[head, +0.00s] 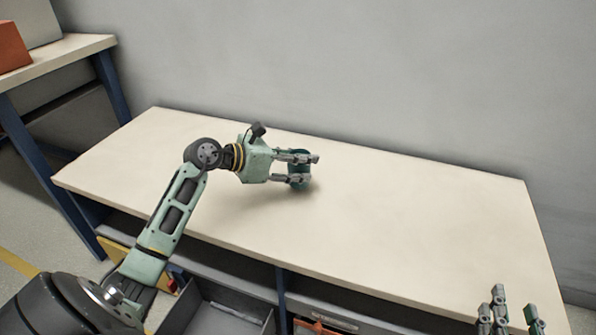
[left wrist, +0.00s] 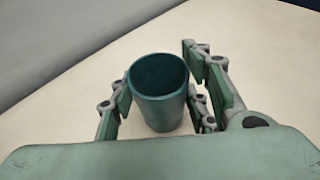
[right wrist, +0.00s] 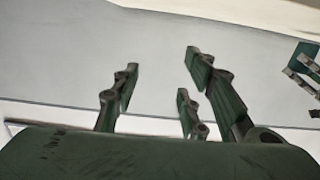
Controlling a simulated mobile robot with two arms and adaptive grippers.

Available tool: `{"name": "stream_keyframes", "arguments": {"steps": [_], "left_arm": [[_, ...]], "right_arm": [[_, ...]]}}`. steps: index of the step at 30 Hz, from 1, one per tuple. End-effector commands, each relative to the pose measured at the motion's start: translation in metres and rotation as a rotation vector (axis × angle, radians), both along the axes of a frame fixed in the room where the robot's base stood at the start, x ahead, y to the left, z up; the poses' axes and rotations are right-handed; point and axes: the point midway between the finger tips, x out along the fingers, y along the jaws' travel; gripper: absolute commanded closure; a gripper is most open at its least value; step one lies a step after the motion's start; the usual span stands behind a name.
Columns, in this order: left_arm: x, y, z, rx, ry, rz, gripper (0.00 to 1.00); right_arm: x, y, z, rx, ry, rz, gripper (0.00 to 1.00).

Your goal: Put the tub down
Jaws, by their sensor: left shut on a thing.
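The tub (head: 299,182) is a dark teal, open-topped round cup. It is upright over the middle of the pale table top, and its inside looks empty in the left wrist view (left wrist: 160,100). My left gripper (head: 312,169) is shut on the tub, with fingers on both sides of its wall. I cannot tell whether the tub's base touches the table top. My right gripper (head: 510,312) is at the lower right of the head view, near the table's front edge. It is open and empty, its fingers spread in the right wrist view (right wrist: 165,90).
The pale table (head: 420,225) is clear around the tub, with a grey wall (head: 350,70) behind it. Grey drawers or bins (head: 225,318) sit below its front edge. A second table (head: 60,52) at the left holds an orange box (head: 12,46).

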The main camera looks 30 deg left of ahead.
Motion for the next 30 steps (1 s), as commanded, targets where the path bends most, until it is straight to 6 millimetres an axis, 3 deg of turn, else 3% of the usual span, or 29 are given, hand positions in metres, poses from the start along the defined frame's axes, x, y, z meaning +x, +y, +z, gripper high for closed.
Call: {"name": "stream_keyframes", "arguments": {"steps": [3,9,25,26,30], "left_arm": [[0.000,0.000,-0.016,-0.003,0.000,0.001,0.83],[0.000,0.000,-0.026,-0.002,0.000,0.002,0.83],[0.000,0.000,-0.029,0.000,0.000,0.001,0.83],[0.000,0.000,-0.029,0.000,0.001,0.001,0.55],[0.000,0.000,-0.029,0.000,0.001,0.001,0.43]], "right_arm": [[0.003,0.004,0.020,0.027,-0.106,0.007,0.60],[0.002,0.007,0.041,0.052,-0.202,0.013,0.60],[0.001,0.007,0.050,0.063,-0.244,0.015,0.60],[0.001,0.007,0.051,0.064,-0.249,0.015,0.60],[0.001,0.007,0.051,0.064,-0.247,0.015,0.60]]}}
